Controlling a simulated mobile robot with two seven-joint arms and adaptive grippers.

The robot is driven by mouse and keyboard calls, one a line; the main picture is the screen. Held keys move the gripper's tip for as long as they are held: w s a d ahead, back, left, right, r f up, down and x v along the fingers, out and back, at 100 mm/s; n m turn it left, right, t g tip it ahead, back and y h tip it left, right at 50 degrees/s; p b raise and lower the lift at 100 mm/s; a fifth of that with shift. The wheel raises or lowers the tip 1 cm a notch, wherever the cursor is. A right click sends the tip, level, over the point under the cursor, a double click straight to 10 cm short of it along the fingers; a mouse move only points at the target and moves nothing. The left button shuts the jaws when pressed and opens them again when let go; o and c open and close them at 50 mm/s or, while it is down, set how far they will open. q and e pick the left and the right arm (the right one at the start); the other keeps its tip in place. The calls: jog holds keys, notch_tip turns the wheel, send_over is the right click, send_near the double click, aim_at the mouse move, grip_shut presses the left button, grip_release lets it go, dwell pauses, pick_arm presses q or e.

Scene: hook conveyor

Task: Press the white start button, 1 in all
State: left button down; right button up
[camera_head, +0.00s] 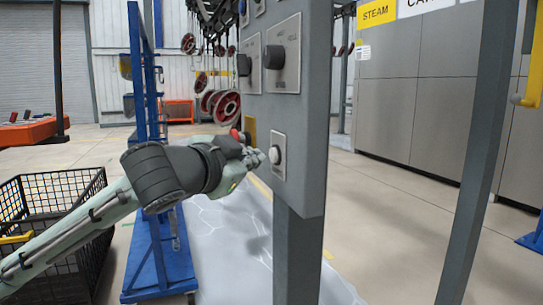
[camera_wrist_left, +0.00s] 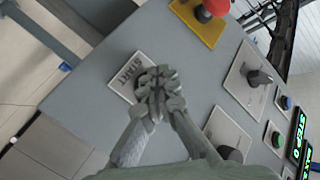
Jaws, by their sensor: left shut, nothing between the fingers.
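The white start button (camera_head: 274,155) sits on a pale plate low on the grey control panel (camera_head: 313,120). My left gripper (camera_head: 260,157) is shut and empty, with its fingertips right at the button from the left in the head view. I cannot tell whether they touch it. In the left wrist view, the shut fingertips (camera_wrist_left: 158,82) cover the button, and only its plate with the word START (camera_wrist_left: 126,72) shows. My right gripper is in no view.
A red emergency button (camera_wrist_left: 214,6) on a yellow plate (camera_wrist_left: 194,20) is close beside the start plate. Black knobs (camera_head: 273,57) sit higher on the panel. A blue cart frame (camera_head: 160,270) and black wire basket (camera_head: 98,180) stand at left. Red wheels (camera_head: 226,107) hang behind.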

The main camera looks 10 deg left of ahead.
pick_arm(q)
jog(key=shift+w+d, duration=0.1)
jog(key=shift+d, duration=0.05)
dwell(0.5)
jog(key=shift+w+d+p, duration=0.15)
jog(key=shift+d+p, duration=0.1)
jog(key=shift+p, duration=0.1)
jog(key=shift+w+d, duration=0.25)
jog(key=shift+d, duration=0.05)
dwell(0.9)
jog(key=shift+s+a+p, duration=0.35)
jog(key=shift+s+a, duration=0.15)
jog(key=shift+a, duration=0.15)
